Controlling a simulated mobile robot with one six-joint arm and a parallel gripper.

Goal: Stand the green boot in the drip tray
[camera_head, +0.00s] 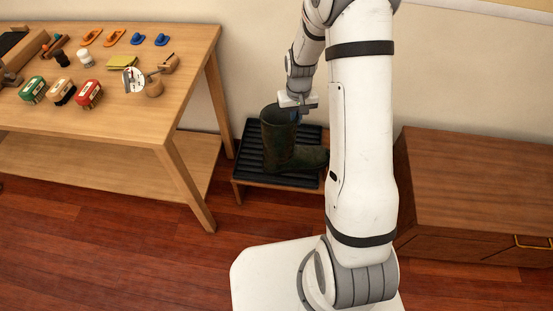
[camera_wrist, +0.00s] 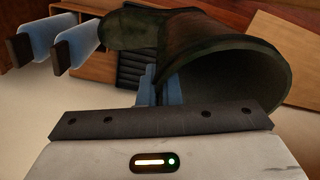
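The dark green boot (camera_head: 279,143) is upright over the black ribbed drip tray (camera_head: 255,170), its shaft up and its toe to the right. Its sole appears to be on the ribs, but whether it bears fully on them is hard to tell. My gripper (camera_head: 296,114) is at the right side of the shaft's top rim. In the wrist view, my blue fingers (camera_wrist: 158,88) are close together with the wall of the boot (camera_wrist: 225,65) between them, and the open shaft faces the camera. Part of the tray (camera_wrist: 136,62) shows behind.
A wooden table (camera_head: 120,125) with brushes, tins and small shoe-shaped items stands to the left, its leg near the tray. A low wooden cabinet (camera_head: 480,190) is at the right. The wall is close behind the tray. Red wooden floor (camera_head: 130,250) is clear in front.

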